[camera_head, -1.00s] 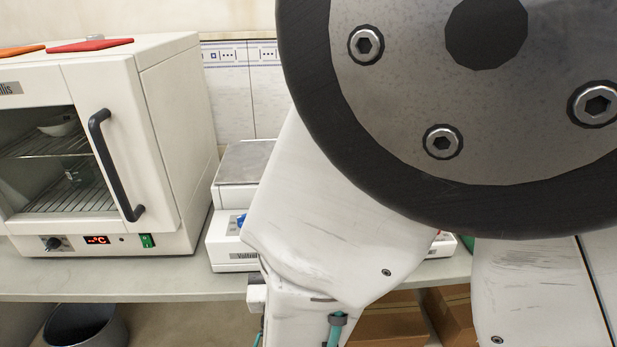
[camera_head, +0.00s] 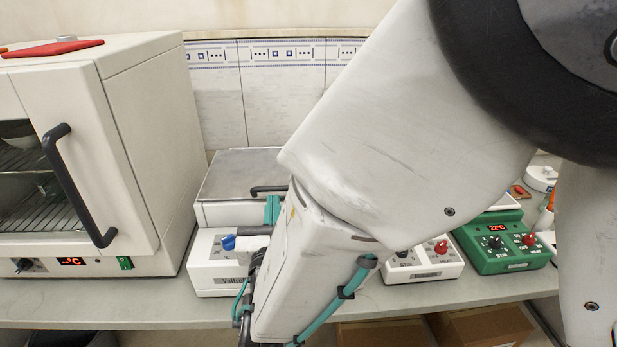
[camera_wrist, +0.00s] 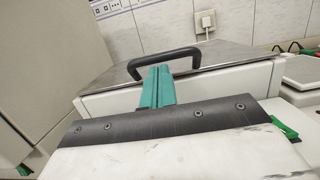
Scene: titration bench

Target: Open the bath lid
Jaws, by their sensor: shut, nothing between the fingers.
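The bath (camera_head: 222,262) is a white box on the bench with a flat grey metal lid (camera_head: 235,176), which lies closed on top. In the wrist view the lid (camera_wrist: 215,58) carries a black bar handle (camera_wrist: 165,56) near its front edge. My gripper (camera_wrist: 160,72) has green fingers, shut and empty, and their tips appear at or just in front of the handle's middle. I cannot tell whether they touch it. In the head view the gripper's green part (camera_head: 272,210) shows at the bath's front, partly hidden by my arm; the handle (camera_head: 268,189) shows just above it.
A white oven (camera_head: 150,130) with a dark door handle stands close on the left. A white stirrer hotplate (camera_head: 425,262) and a green hotplate (camera_head: 505,250) stand to the right. A tiled wall (camera_head: 275,95) is behind the bath. Cardboard boxes (camera_head: 480,328) are below the bench.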

